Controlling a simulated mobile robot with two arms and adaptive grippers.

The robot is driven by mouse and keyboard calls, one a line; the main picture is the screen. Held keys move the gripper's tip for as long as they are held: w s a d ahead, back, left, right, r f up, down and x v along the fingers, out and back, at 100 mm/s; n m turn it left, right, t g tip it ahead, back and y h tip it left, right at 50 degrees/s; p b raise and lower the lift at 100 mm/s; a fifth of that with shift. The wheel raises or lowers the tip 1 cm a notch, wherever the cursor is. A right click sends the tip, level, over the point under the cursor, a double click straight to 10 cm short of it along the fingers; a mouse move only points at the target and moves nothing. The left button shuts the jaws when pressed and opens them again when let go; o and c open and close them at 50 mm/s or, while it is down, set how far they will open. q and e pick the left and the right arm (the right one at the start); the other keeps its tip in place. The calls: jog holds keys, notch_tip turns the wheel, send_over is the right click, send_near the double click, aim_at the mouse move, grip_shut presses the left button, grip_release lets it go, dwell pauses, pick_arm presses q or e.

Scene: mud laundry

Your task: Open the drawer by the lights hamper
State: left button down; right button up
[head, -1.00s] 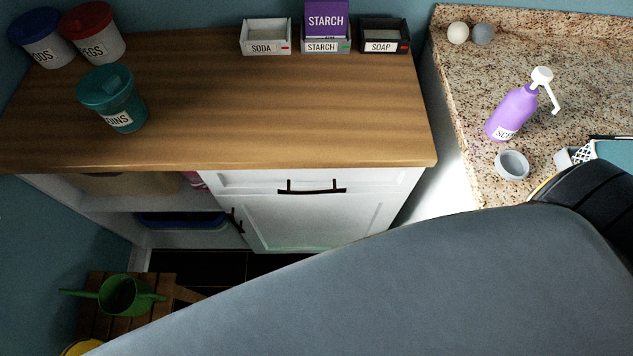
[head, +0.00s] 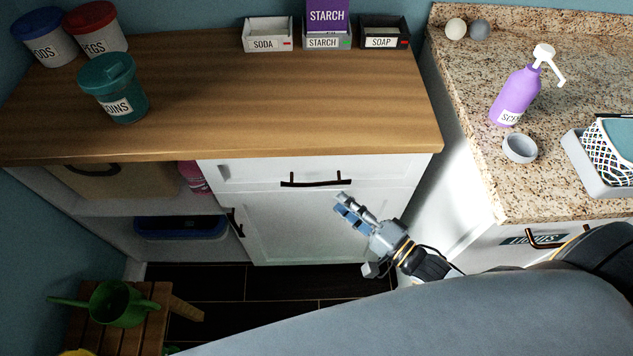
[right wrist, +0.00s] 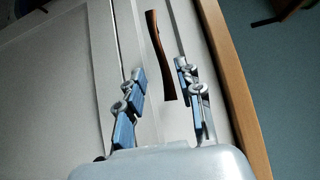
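The white drawer (head: 240,172) sits under the wooden counter and looks closed. Its dark bar handle (head: 316,182) runs across its front. The front with the LIGHTS label (head: 522,240) is at the right, partly hidden by my arm. My right gripper (head: 345,203) is just below and right of the handle, in front of the cabinet door. In the right wrist view, the fingers of my right gripper (right wrist: 160,78) are spread and empty. The handle (right wrist: 161,55) shows between and beyond them, without clear contact. My left gripper is not in view.
The wooden counter (head: 200,100) holds labelled tubs and boxes. A granite counter (head: 465,130) at the right holds a purple pump bottle (head: 514,97) and a tray (head: 590,175).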

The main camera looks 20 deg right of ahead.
aim_at(317, 185)
jog(key=x, duration=0.9)
jog(key=shift+w+p, duration=0.1)
jog(key=shift+p, duration=0.25)
grip_shut()
